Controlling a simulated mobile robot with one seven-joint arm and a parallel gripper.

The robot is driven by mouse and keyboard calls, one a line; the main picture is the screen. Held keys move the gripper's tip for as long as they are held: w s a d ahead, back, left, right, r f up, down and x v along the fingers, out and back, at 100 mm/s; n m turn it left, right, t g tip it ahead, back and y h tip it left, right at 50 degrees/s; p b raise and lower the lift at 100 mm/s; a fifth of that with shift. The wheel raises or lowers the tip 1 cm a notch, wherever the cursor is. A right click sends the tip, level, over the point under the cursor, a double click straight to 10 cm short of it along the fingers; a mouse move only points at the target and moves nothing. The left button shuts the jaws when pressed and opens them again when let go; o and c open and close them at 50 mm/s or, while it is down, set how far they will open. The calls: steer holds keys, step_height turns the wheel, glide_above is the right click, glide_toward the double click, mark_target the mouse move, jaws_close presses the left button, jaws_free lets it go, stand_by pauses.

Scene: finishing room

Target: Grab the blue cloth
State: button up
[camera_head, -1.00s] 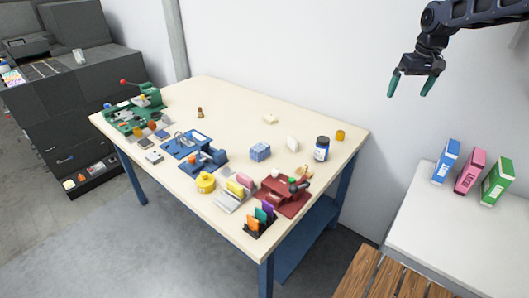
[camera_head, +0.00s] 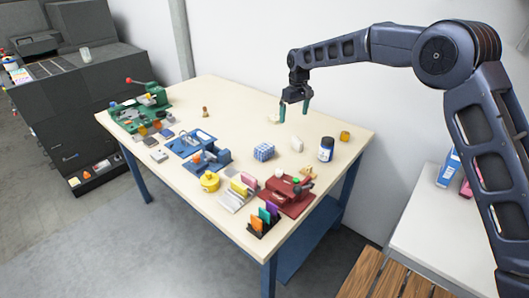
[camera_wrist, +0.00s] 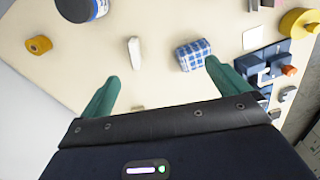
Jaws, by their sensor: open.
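The blue cloth (camera_head: 264,152) is a small blue-and-white checked folded block on the cream table, near its middle. It also shows in the wrist view (camera_wrist: 194,55), close to the tip of the right-hand finger in that picture. My gripper (camera_head: 294,110) is above the back part of the table, behind and to the right of the cloth, with its green fingers pointing down. In the wrist view my gripper (camera_wrist: 160,82) is open, with nothing held between its fingers. The cloth is apart from the gripper, on the table below.
A white block (camera_head: 297,144) stands right of the cloth, then a dark jar (camera_head: 326,149) and an amber roll (camera_head: 345,136). A red device (camera_head: 286,197), a yellow pot (camera_head: 209,182) and a blue fixture (camera_head: 192,143) are in front and left. The table's back left is mostly clear.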

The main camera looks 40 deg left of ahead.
steer(key=n, duration=0.2)
glide_above(264, 146)
steer(key=shift+h, duration=0.3)
steer(key=f, duration=0.9)
steer(key=shift+w+d, duration=0.15)
steer(key=shift+d, duration=0.1)
step_height(264, 146, down, 5)
steer(key=shift+r, duration=0.15)
steer(key=shift+a+f, duration=0.15)
steer(key=shift+f, duration=1.4)
steer(key=shift+a+f, duration=0.1)
steer(key=shift+f, duration=1.4)
steer(key=c, duration=0.9)
